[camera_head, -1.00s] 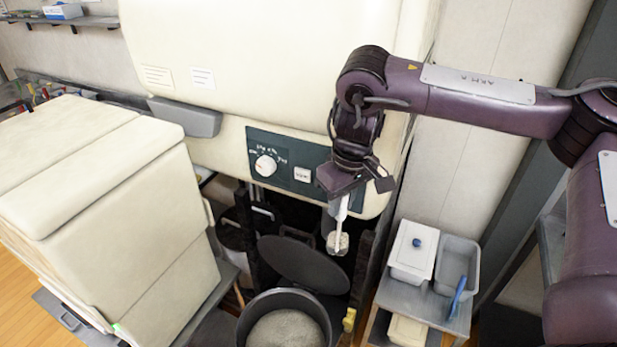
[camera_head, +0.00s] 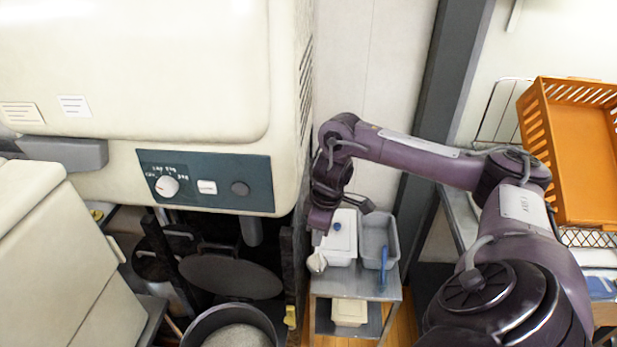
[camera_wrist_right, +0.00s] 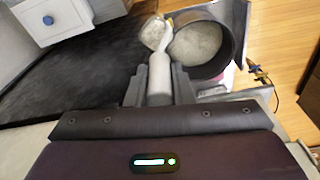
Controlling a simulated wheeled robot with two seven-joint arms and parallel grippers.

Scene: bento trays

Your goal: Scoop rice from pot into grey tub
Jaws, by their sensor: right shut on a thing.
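My right gripper (camera_head: 319,232) is shut on the handle of a scoop (camera_head: 316,262), just left of the white lidded tub. In the right wrist view the pale scoop handle (camera_wrist_right: 160,78) sits between the fingers, and the scoop's bowl (camera_wrist_right: 154,34) holds white rice. The dark pot (camera_head: 198,327) stands at the bottom of the head view with rice (camera_head: 238,338) in it, partly cut off; the pot's rim also shows in the wrist view (camera_wrist_right: 233,45). The grey tub (camera_head: 378,222) stands open on a small grey stand, right of the scoop. My left gripper is out of view.
A blue utensil (camera_head: 384,258) leans at the grey tub's front. The stand's top (camera_head: 345,285) is bare in front. The cooker (camera_head: 200,180) is left; an orange crate (camera_head: 580,150) is at right.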

